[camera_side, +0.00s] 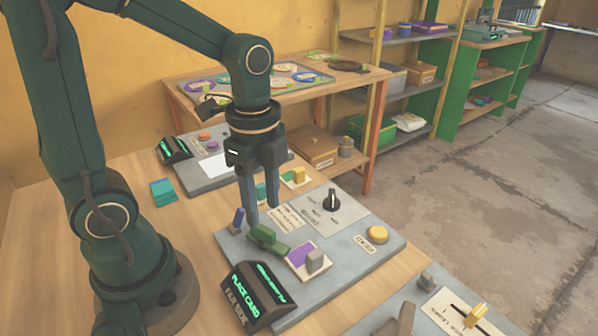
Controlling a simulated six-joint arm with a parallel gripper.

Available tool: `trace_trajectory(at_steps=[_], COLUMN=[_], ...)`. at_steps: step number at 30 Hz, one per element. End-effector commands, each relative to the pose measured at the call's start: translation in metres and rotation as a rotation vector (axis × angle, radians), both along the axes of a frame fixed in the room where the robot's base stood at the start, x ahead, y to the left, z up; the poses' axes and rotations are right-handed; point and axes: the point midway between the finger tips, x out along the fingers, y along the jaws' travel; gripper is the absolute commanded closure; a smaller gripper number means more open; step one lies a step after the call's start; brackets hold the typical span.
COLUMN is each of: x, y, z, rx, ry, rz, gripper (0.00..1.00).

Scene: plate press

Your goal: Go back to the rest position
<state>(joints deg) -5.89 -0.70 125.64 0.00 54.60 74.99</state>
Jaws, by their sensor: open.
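My gripper (262,216) points down above the left part of a grey press panel (350,250). Its two fingers are apart with nothing seen between them. A green lever-like part (267,240) lies just below and in front of the fingertips; I cannot tell whether they touch it. Beside it, a purple card (299,253) lies on a pale plate with a grey block at its edge. The panel also carries a black knob (331,201) and a yellow button (377,235). A black display (258,297) reads "PLACE CARD FAR SIDE".
Another grey panel with a display (174,150) stands behind, and one with a yellow-tipped slider (474,316) at front right. A side table (373,76) and shelves stand farther back. Space above the panels looks free.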

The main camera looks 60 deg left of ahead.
Motion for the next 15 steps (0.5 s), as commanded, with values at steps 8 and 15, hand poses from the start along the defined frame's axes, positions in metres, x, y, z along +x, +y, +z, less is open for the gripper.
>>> trace_trajectory(at_steps=[8, 15], x=[-0.006, -0.028], y=[-0.009, -0.018], z=[0.038, 0.063], rx=[0.002, -0.127], ry=[-0.209, -0.415], rz=[0.084, 0.583], gripper=[0.53, 0.53])
